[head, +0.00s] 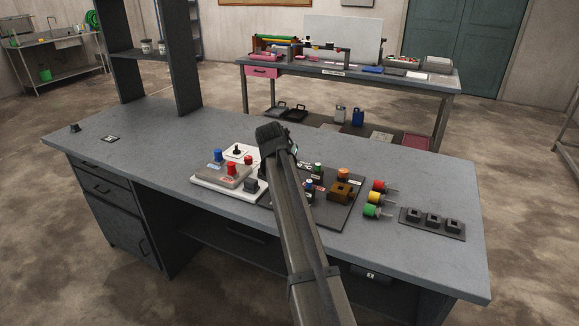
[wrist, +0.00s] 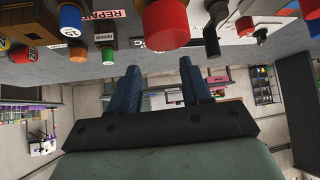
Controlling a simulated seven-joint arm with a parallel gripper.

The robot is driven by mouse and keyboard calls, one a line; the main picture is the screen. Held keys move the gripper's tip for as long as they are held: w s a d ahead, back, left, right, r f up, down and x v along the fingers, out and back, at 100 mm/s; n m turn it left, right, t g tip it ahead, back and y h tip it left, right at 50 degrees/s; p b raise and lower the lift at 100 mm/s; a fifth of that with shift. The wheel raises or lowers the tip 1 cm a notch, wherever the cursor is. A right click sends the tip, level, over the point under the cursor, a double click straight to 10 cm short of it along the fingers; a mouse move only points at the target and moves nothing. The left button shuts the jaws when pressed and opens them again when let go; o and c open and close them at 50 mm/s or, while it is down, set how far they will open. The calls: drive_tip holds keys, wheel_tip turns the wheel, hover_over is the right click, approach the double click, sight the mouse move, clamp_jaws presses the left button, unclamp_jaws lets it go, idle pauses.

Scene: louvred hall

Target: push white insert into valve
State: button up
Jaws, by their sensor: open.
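My gripper (wrist: 158,75) shows in the wrist view with two dark blue fingers wide apart and nothing between them. In the head view my arm reaches over the workbench and its dark end (head: 273,138) is above the panels; the fingers are not clear there. A brown-orange block (head: 341,192) with an orange round top (head: 343,174) sits on a dark board; it may be the valve, but I cannot tell for sure. I cannot pick out a white insert in either view. My arm hides part of the board.
A white panel (head: 203,182) carries a grey box with red and blue knobs. Red (head: 379,186), yellow (head: 375,197) and green (head: 371,211) cylinders lie right of the board. A dark socket tray (head: 432,224) is further right. The bench's left part is mostly clear.

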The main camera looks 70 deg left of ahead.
drive_tip(key=shift+x, duration=4.7)
clamp_jaws()
unclamp_jaws()
drive_tip(key=shift+r, duration=0.15)
drive_tip(key=v, duration=1.3)
drive_tip(key=shift+s+d+r, duration=0.15)
drive_tip(key=shift+d+r, duration=0.05)
drive_tip(key=shift+d, duration=0.05)
